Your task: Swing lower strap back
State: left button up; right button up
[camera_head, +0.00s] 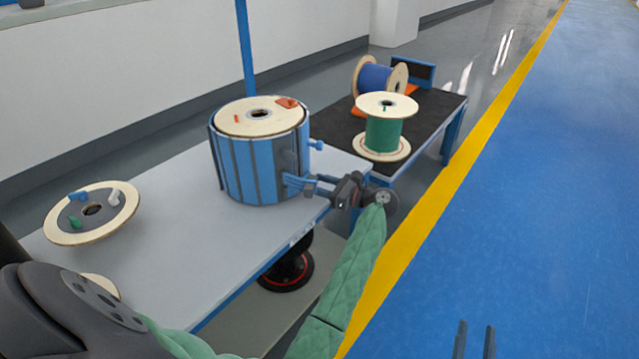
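A large drum wrapped in a jacket of blue and grey upright panels (235,167) stands on the grey table. Its pale round top flange (240,119) shows, with small orange pieces on it. A blue knob-like piece (317,145) sticks out at its right side. I cannot clearly make out the lower strap; the gripper and a dark part cover that side.
The grey table (180,240) has free room in front of the drum. A pale disc with small coloured pieces (118,205) lies at left. A dark-topped table behind (335,130) holds a green spool (384,135) and a blue spool (374,78). A blue post (245,45) rises behind.

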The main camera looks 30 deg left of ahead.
pick_arm(q)
grip_shut()
